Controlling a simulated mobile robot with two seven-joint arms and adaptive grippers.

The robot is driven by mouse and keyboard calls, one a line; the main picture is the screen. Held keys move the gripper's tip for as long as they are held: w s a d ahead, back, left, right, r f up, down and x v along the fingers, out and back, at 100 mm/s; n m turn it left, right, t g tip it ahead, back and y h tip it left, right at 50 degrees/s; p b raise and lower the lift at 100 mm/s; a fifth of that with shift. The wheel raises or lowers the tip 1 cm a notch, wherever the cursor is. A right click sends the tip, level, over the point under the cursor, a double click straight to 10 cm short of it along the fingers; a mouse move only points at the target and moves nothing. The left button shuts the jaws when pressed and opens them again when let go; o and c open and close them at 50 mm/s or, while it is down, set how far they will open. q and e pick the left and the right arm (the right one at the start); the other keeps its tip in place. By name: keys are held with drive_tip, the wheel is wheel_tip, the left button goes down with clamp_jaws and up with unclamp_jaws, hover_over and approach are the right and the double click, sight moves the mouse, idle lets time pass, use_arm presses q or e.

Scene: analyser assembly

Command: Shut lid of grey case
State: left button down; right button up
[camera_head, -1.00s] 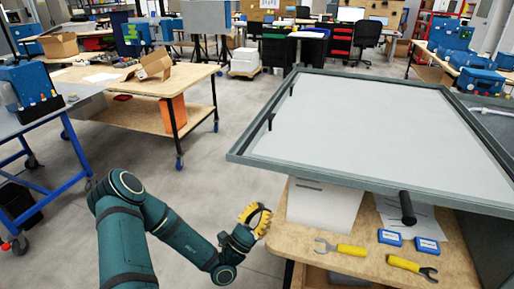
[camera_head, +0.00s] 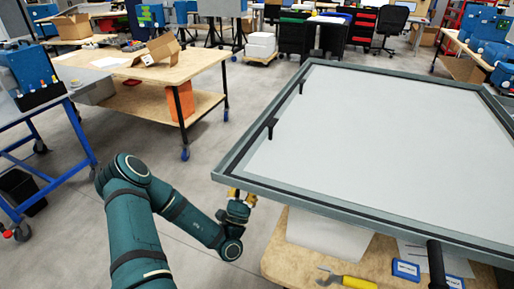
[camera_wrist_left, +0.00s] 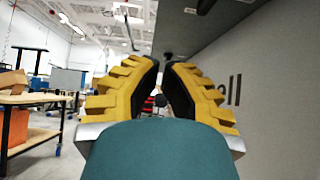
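The large light-grey panel (camera_head: 395,140) with a raised dark-grey rim, apparently the grey case's lid, lies opened out with its inner face up, above a wooden bench. Two short black pegs stand along its left side. A black cylinder (camera_head: 437,262) sits at its front edge. My left gripper (camera_head: 240,193) is at the panel's left edge, partly hidden by the rim. In the left wrist view its yellow fingers (camera_wrist_left: 160,75) are apart with nothing between them. A dark slab (camera_wrist_left: 215,25) and a grey lettered surface (camera_wrist_left: 270,100) are close on the right there. Contact cannot be told. My right gripper is out of view.
Under the panel, the bench (camera_head: 285,255) holds a white box (camera_head: 330,235), a yellow-handled wrench (camera_head: 350,282) and blue-and-white small boxes (camera_head: 406,270). A wooden table (camera_head: 150,70) stands at the back left, and a blue-framed table at far left. The floor between is clear.

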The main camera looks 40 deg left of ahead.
sight(260, 126)
use_arm(q)
drive_tip(key=x, duration=0.3)
drive_tip(key=s+r+x, duration=0.1)
drive_tip(key=x, duration=0.3)
drive_tip(key=b+x, duration=0.1)
drive_tip(key=x, duration=0.3)
drive_tip(key=shift+s+d+r, duration=0.15)
drive_tip(key=shift+d+r, duration=0.1)
drive_tip(key=shift+r, duration=0.25)
drive_tip(key=shift+r+h, duration=0.3)
drive_tip(key=shift+r, duration=0.2)
